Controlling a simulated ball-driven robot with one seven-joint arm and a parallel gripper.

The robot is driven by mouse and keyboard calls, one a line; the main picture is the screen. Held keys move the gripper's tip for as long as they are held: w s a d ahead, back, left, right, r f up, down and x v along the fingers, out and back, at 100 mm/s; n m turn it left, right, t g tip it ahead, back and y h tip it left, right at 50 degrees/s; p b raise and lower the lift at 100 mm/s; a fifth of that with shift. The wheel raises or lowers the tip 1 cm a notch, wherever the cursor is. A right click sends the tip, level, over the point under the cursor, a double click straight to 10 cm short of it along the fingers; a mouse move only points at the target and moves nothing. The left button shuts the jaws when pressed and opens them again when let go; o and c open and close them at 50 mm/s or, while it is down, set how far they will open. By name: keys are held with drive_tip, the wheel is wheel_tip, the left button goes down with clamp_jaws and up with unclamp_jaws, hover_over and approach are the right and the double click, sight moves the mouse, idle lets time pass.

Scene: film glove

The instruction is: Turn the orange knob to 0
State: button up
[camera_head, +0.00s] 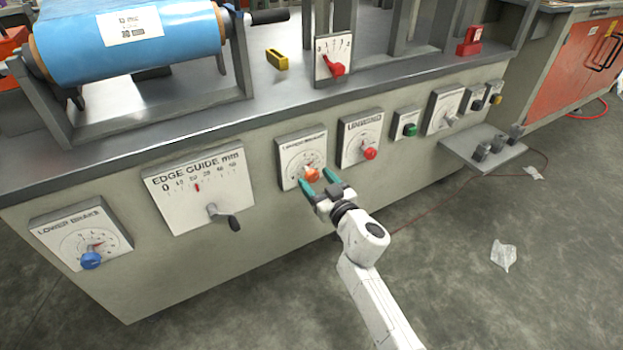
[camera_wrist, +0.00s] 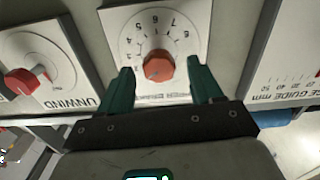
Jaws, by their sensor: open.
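The orange knob (camera_head: 311,174) sits low on a white dial panel (camera_head: 289,151) on the front of the grey machine. In the wrist view, turned roughly upside down, the orange knob (camera_wrist: 158,67) stands in front of a numbered dial (camera_wrist: 137,36). A reddish pointer shows beside the knob; the number it marks is too small to tell. My gripper (camera_head: 318,183) is open, with its green fingers reaching toward the panel. In the wrist view my gripper (camera_wrist: 160,72) has one finger on each side of the knob, with gaps between; contact is not visible.
The edge guide panel (camera_head: 180,174) with a dark crank (camera_head: 233,222) is left of the dial. The unwind panel (camera_head: 351,127) with a red knob (camera_head: 370,153) is close on the right. A blue knob (camera_head: 91,260) is at far left. The floor in front is mostly open.

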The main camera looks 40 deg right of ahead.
sight(314, 178)
drive_tip(key=shift+b+x, duration=0.4)
drive_tip(key=shift+x, duration=1.1)
drive_tip(key=c, duration=1)
